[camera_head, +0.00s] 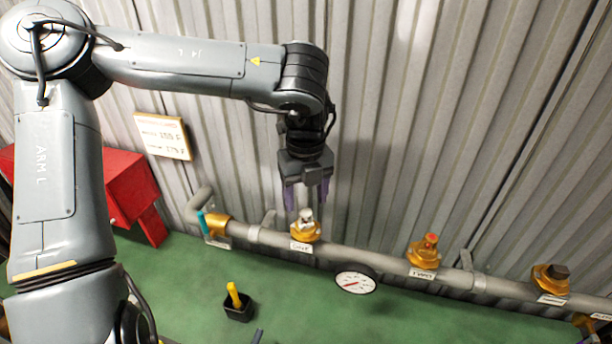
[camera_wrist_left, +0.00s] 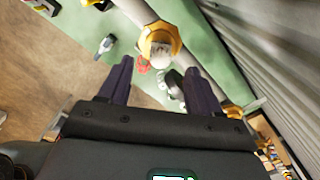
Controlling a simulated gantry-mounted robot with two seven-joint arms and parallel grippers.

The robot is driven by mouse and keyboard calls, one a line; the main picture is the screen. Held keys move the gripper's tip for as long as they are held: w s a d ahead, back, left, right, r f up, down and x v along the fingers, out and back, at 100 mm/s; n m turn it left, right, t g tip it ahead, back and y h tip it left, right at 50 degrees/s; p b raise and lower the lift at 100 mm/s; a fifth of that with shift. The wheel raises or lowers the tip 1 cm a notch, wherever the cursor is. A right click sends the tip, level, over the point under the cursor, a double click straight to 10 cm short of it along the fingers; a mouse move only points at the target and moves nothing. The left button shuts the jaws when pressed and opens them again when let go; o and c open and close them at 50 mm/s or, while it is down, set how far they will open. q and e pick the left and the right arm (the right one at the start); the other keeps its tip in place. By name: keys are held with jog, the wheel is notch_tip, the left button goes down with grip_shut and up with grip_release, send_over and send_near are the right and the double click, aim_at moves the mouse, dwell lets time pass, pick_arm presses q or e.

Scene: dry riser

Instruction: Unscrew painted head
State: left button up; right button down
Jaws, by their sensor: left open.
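Three brass fittings sit along a grey pipe (camera_head: 385,262). The left one (camera_head: 305,233) has a whitish, partly worn-looking head (camera_head: 306,215), the middle one (camera_head: 424,256) a red head (camera_head: 431,240), the right one (camera_head: 545,279) a dark head (camera_head: 558,271). I cannot read the labels well enough to tell which is called painted. My left gripper (camera_head: 307,196) points down, open and empty, just above the whitish head. In the left wrist view, a brass fitting with a pale head (camera_wrist_left: 161,58) lies beyond and between the fingertips (camera_wrist_left: 158,68). My right gripper is not in view.
A round gauge (camera_head: 355,282) is by the pipe between the left and middle fittings. A red box (camera_head: 128,187) and a sign (camera_head: 163,137) are at left. Corrugated wall stands behind.

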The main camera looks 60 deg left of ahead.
aim_at(306, 212)
pick_arm(q)
jog(key=shift+f+p, duration=0.65)
jog(key=shift+f, duration=2.15)
grip_shut()
jog(key=n+b, duration=0.1)
jog(key=n, duration=0.1)
jog(key=shift+f+n+b, duration=0.15)
jog(key=shift+n+b, duration=0.15)
jog(key=shift+b, duration=0.05)
jog(key=shift+n+b, duration=0.5)
jog(key=shift+n, duration=0.6)
jog(key=shift+r+n, duration=0.25)
jog(key=shift+n, duration=0.25)
